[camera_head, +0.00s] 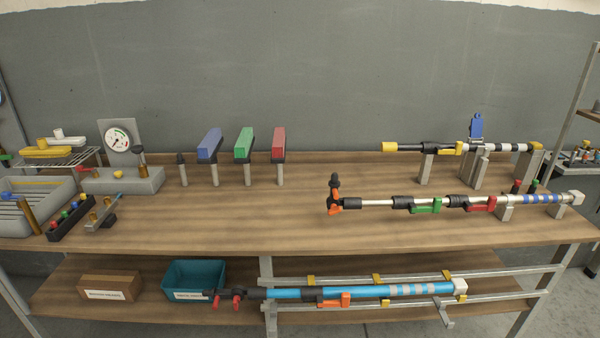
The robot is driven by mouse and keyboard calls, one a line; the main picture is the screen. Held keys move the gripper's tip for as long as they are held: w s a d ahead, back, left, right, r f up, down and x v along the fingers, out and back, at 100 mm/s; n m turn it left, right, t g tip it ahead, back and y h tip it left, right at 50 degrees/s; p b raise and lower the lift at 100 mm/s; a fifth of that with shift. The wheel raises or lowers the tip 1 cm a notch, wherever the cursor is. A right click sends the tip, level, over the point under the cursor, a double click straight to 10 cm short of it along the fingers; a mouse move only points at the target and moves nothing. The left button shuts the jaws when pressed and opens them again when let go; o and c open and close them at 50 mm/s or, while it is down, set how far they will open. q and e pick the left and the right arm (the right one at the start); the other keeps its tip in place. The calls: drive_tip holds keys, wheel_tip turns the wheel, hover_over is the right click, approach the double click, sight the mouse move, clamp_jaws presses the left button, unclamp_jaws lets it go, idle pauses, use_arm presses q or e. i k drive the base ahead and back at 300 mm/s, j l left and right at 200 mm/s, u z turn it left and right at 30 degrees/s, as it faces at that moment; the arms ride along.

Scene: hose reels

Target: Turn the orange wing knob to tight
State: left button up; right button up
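An orange wing-shaped part (335,209) sits at the left end of the middle pole (373,202), beside a black upright piece (334,182). It looks like the orange wing knob; its exact angle is too small to read. Another orange part (334,301), shaped like a lever, is on the blue pole (415,290) on the lower shelf. The middle pole also carries a green lever (426,208) and a red lever (480,205). Neither of my grippers is in view, and nothing touches the poles from my side.
A yellow-ended pole (404,147) rests on stands at the back right. Blue (210,143), green (243,143) and red (279,143) blocks stand on posts. A gauge (118,139) and grey bin (50,187) are left. The bench middle (240,215) is clear. A teal bin (194,278) sits below.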

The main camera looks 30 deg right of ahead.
sight(335, 209)
drive_tip(key=z, duration=1.1)
